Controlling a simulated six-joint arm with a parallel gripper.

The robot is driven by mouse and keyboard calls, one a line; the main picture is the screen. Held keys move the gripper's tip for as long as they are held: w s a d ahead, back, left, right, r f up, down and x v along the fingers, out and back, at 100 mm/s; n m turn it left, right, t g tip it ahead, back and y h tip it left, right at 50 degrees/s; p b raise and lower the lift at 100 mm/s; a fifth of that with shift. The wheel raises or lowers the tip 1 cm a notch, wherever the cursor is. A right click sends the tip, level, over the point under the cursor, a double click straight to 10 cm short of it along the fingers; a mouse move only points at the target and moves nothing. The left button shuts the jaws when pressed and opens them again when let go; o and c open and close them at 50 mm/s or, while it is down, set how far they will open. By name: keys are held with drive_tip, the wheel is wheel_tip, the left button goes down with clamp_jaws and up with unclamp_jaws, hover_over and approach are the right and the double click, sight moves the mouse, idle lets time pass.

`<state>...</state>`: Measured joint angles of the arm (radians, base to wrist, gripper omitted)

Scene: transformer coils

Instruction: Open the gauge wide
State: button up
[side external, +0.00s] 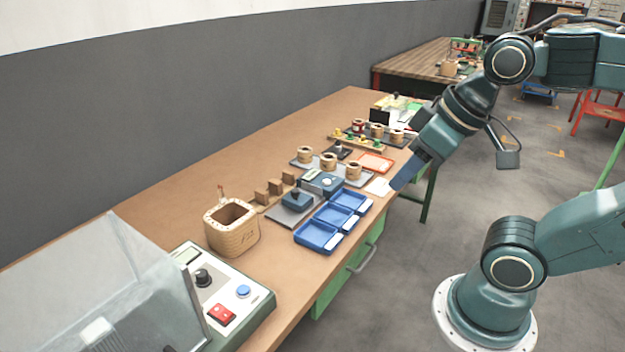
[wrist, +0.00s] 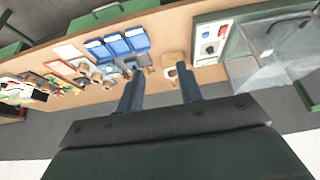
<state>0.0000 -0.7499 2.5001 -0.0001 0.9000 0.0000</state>
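A blue-grey device with a small display (side external: 322,183) sits mid-bench and looks like the gauge. Beside it, a blue block with a dark knob (side external: 296,200) stands on a grey plate (side external: 283,217). I cannot tell for sure which is the gauge, or how far it is open. My gripper (side external: 396,186) hangs by the front edge of the bench, to the right of these devices and apart from them. In the wrist view, the two fingers of my gripper (wrist: 160,82) are spread with nothing between them. The devices are small and partly hidden there.
Three blue trays (side external: 318,236) lie along the bench's front edge. A wooden box (side external: 232,248) and a control panel (side external: 222,315) with a clear cover stand left. Coils (side external: 329,160) and an orange tray (side external: 376,160) lie further back. The bench's rear strip is bare.

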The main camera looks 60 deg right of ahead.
drive_tip(key=shift+o, duration=1)
drive_tip(key=n+g, duration=0.6)
drive_tip(key=n, duration=0.3)
hover_over(295, 190)
wheel_tip(295, 190, down, 12)
drive_tip(key=shift+f, duration=0.25)
drive_tip(key=shift+f, duration=0.15)
wheel_tip(295, 190, down, 14)
drive_tip(key=shift+r, duration=0.25)
